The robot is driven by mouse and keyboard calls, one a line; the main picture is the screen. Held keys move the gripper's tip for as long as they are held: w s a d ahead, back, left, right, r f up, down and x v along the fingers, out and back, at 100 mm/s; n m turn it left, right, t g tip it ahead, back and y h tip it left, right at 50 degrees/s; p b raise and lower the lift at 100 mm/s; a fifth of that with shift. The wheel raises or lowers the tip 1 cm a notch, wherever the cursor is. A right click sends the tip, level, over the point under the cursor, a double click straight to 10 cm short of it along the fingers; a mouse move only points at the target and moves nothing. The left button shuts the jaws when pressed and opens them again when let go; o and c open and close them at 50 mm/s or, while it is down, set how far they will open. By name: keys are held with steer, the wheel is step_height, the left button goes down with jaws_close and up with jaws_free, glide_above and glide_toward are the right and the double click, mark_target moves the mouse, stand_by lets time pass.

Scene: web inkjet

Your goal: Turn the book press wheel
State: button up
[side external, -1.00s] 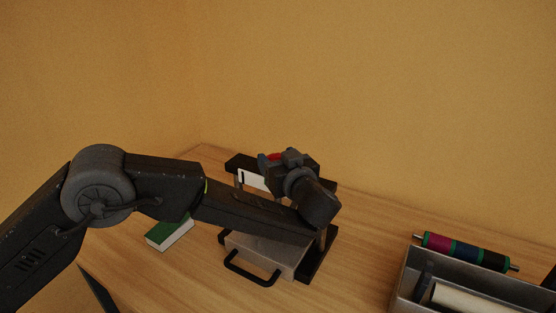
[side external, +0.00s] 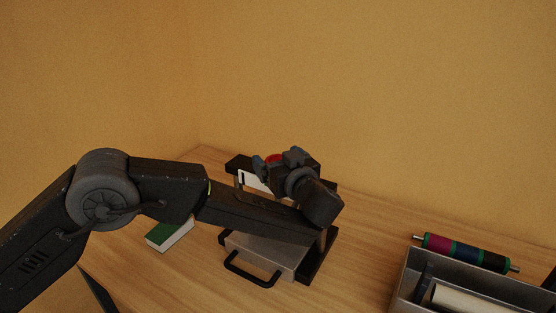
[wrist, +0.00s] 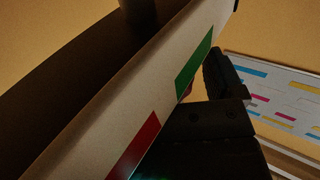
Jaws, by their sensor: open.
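The book press stands on the wooden table in the side view, with a grey base (side external: 264,250), a black handle loop (side external: 246,271) and a dark upper crossbeam (side external: 237,165). A white panel (side external: 252,180) shows on its beam. My gripper (side external: 273,161) is open at the top of the press. A small red part (side external: 272,158) shows between its fingers; I cannot tell whether it belongs to the wheel. The wheel is not clearly visible. In the wrist view a pale strip (wrist: 85,110) with green and red marks runs diagonally, beside my dark finger parts (wrist: 222,80).
A green book (side external: 168,234) lies left of the press, below my arm. A sheet with coloured bars (wrist: 275,90) shows in the wrist view.

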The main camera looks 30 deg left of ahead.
steer(key=v, duration=1.3)
steer(key=shift+s+d, duration=0.25)
steer(key=shift+d, duration=0.05)
steer(key=a+r+m+t+h, duration=0.3)
steer(key=a+m+t+h, duration=0.2)
steer(key=t, duration=0.2)
steer(key=s+a+f+m+h, duration=0.3)
steer(key=s+a+m+h, duration=0.1)
steer(key=s+h, duration=0.2)
steer(key=shift+t, duration=0.4)
steer(key=x, duration=1.4)
steer(key=shift+w+d+f, duration=0.1)
steer(key=shift+d, duration=0.2)
steer(key=shift+c, duration=0.3)
